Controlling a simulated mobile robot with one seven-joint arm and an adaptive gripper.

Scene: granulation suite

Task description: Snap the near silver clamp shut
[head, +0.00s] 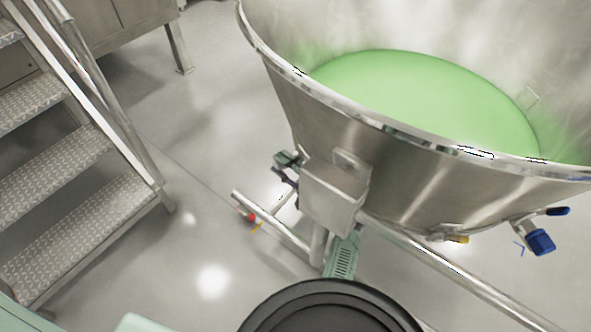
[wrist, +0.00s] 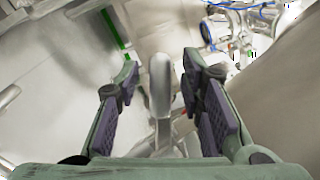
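A silver rounded lever-like piece (wrist: 160,85) stands upright between the fingers of my gripper (wrist: 160,90) in the wrist view. It looks like part of the silver clamp, but I cannot make out the clamp's body or how far it is closed. The fingers are spread, with a visible gap on each side of the piece.
A large steel bowl (head: 300,105) holds green material (head: 430,95). The steel box (head: 335,195) and frame rail (head: 450,270) are close below it. A blue-handled valve (head: 540,241) is at right. Metal steps (head: 60,180) stand at left, with clear floor (head: 205,215) between.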

